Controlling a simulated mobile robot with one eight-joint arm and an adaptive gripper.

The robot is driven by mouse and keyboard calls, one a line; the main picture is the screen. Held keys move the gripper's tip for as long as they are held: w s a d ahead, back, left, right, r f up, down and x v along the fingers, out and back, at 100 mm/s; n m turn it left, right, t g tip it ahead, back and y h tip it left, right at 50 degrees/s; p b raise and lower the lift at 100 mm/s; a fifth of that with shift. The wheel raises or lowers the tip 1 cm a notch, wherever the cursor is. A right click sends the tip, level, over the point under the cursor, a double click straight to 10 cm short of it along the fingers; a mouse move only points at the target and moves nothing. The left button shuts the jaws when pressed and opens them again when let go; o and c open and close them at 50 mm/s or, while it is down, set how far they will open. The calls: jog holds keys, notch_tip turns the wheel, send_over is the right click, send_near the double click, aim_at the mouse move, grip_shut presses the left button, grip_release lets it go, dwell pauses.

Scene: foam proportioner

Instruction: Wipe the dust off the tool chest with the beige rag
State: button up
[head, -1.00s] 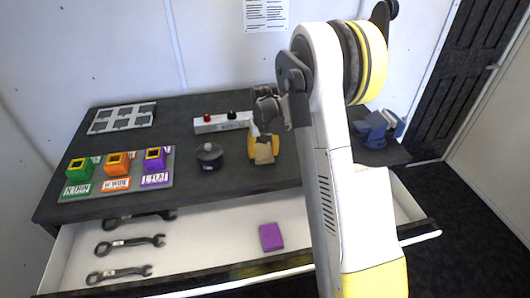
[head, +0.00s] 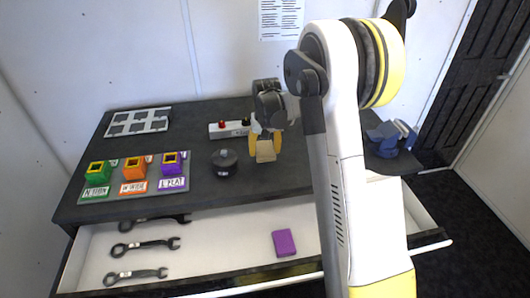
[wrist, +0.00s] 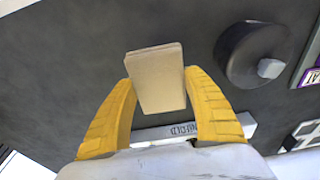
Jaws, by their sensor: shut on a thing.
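The tool chest (head: 300,165) has a dark top and an open white drawer in front. My gripper (head: 265,148) is over the middle of the top, with yellow fingers pointing down. It is shut on the beige rag (head: 265,152), a small block-like piece. In the wrist view the rag (wrist: 157,80) sits between the fingertips over the dark surface. I cannot tell whether the rag touches the top. No dust can be made out clearly.
A black round pot (head: 225,162) stands just left of my gripper. A white box with red and black knobs (head: 228,128) is behind it. Coloured blocks on a tray (head: 150,195), a grey frame (head: 137,121) and a blue vise (head: 390,138) stand around. The drawer holds wrenches and a purple block (head: 284,243).

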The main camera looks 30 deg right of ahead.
jog(key=shift+r+p, duration=0.65)
jog(key=shift+r, duration=0.8)
